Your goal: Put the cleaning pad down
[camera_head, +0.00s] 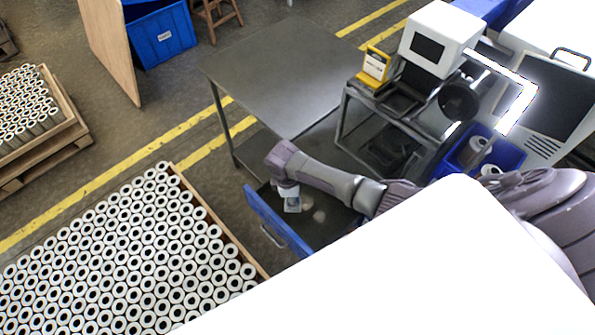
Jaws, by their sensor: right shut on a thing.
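My right gripper (289,190) reaches in from the right and points down over an open drawer (276,226) with a blue front. It is shut on a small pale grey-white piece, which I take to be the cleaning pad (292,206). The pad is small in view, and I cannot tell whether it touches the drawer floor. A faint pale patch shows inside the dark drawer to the right of the pad. My left gripper is not in view.
A bare grey metal table (275,75) stands behind the drawer. A crate of white cartridges (226,235) is close on the left. A white device (436,38), a yellow box (376,65) and a blue bin (507,156) stand at the right.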

